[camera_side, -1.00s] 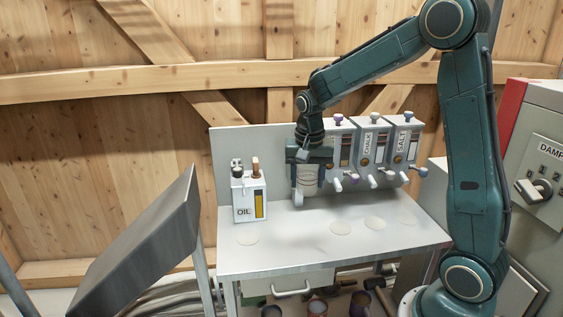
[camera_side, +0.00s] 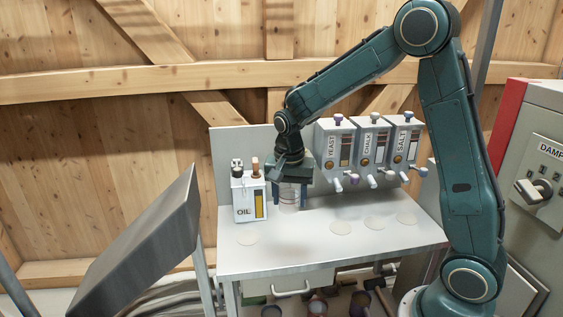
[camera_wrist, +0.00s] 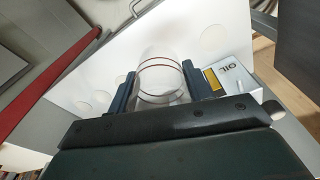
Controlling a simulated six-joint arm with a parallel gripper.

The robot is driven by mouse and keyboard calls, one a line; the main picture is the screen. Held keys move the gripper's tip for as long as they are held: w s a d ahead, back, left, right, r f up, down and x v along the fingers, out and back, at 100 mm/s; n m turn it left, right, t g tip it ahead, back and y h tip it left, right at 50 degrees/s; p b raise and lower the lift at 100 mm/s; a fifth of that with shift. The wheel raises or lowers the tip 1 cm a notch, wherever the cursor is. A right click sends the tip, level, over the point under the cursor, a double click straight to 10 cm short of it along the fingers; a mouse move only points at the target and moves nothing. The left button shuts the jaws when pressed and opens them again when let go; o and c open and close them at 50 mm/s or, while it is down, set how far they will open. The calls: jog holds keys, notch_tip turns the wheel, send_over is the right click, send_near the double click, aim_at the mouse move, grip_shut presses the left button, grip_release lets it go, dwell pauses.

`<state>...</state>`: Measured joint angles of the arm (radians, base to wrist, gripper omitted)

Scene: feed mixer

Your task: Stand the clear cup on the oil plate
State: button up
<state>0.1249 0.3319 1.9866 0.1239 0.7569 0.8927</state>
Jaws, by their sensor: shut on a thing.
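The clear cup (camera_side: 289,195) has ring lines around it and is upright between the fingers of my gripper (camera_side: 289,197). My gripper is shut on the cup; in the wrist view the cup (camera_wrist: 160,75) sits between the two dark fingers (camera_wrist: 160,92). The oil plate (camera_side: 248,239) is a pale disc on the bench in front of the white OIL box (camera_side: 249,197), and it is empty. It also shows in the wrist view (camera_wrist: 213,38). The cup is behind and to the right of that plate. I cannot tell whether its base touches the bench.
Dispensers marked YEAST (camera_side: 335,155), CHALK (camera_side: 370,154) and SALT (camera_side: 404,152) stand along the back right, with more pale discs (camera_side: 374,223) in front. A slanted metal panel (camera_side: 140,250) stands left of the bench (camera_side: 300,245). The bench's front middle is clear.

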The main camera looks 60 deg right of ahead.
jog(key=a+f+m, duration=0.3)
jog(key=a+f, duration=0.6)
jog(key=a, duration=0.5)
jog(key=shift+w+a+f+m, duration=0.2)
jog(key=shift+w+m, duration=0.1)
jog(key=shift+m, duration=0.1)
jog(key=shift+d, duration=0.1)
jog(key=w+d, duration=0.4)
jog(key=w+d+f, duration=0.1)
jog(key=w+d, duration=0.4)
jog(key=w+d+f, duration=0.1)
jog(key=w+d, duration=0.3)
jog(key=shift+w+d, duration=0.4)
jog(key=shift+f, duration=2)
jog(key=shift+w+d+f, duration=0.1)
jog(key=shift+w+f, duration=0.05)
jog(key=shift+f, duration=0.3)
jog(key=shift+f, duration=0.15)
